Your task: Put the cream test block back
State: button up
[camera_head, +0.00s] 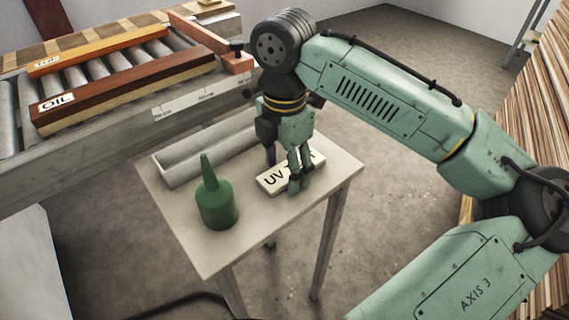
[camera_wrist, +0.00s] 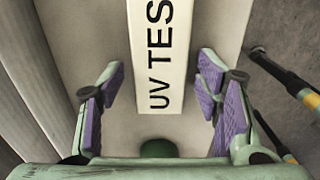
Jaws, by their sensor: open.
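The cream test block (camera_head: 272,181), marked with dark "UV" lettering, lies flat on the small table (camera_head: 222,251). My gripper (camera_head: 298,184) is over it and hides part of its lettering. A pale grey open trough (camera_head: 176,174) sits along the back of the same table; in the wrist view a grey ribbed edge shows at left.
A green bottle with a pointed nozzle (camera_head: 216,200) stands on the table, left of the block. A roller conveyor (camera_head: 110,65) behind holds a board marked "OIL" (camera_head: 130,95) and another marked "TOP" (camera_head: 98,52). Stacked boards (camera_head: 540,110) stand at far right.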

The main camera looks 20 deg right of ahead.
aim_at(285, 172)
jog(key=shift+r, duration=0.1)
notch_tip(285, 172, up, 12)
jog(key=shift+p, duration=0.3)
dwell(0.3)
jog(key=shift+r, duration=0.1)
